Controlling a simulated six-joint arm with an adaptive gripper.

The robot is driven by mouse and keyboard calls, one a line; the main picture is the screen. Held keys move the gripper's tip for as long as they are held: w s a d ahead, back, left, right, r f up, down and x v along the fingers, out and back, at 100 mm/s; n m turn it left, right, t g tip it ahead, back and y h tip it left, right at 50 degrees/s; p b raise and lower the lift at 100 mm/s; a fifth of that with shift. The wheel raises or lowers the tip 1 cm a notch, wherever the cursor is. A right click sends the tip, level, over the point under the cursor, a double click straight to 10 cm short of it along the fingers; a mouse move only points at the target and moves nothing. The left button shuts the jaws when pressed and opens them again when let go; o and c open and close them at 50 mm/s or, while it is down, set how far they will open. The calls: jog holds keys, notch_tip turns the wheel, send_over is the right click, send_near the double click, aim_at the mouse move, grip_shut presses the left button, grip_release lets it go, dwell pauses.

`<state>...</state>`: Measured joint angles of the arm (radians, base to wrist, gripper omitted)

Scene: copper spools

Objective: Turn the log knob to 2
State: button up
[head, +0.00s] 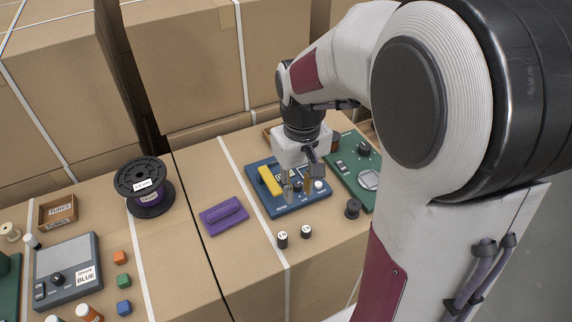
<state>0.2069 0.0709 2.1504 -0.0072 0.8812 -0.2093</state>
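My gripper (297,184) points down over the right part of a blue panel (295,209). Its fingers are small in the head view, and I cannot tell whether they are open or shut or touch anything. The blue panel carries a yellow bar (269,181) and a small white-topped part (319,185). A grey box (68,260) at the far left has another black knob (57,279). No readable label shows which knob is the log knob.
A black spool (145,187) and a purple block (223,215) stand left of the blue panel. Two small dark cylinders (294,236) stand in front of it, and a small black spool (353,208) is to the right. Large cardboard boxes (185,60) rise behind.

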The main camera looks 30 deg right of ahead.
jog(key=w+d+f+n+g, duration=0.1)
jog(key=w+d+f+n, duration=0.2)
jog(key=w+d+f, duration=0.45)
jog(key=n, duration=0.3)
send_over(297, 184)
jog(key=shift+s+f+t, duration=0.2)
jog(key=shift+f+t, duration=0.1)
jog(key=shift+f, duration=0.45)
jog(key=shift+w+r+n, duration=0.1)
jog(key=shift+w+n, duration=0.05)
jog(key=shift+n, duration=0.75)
jog(key=shift+f, duration=3.9)
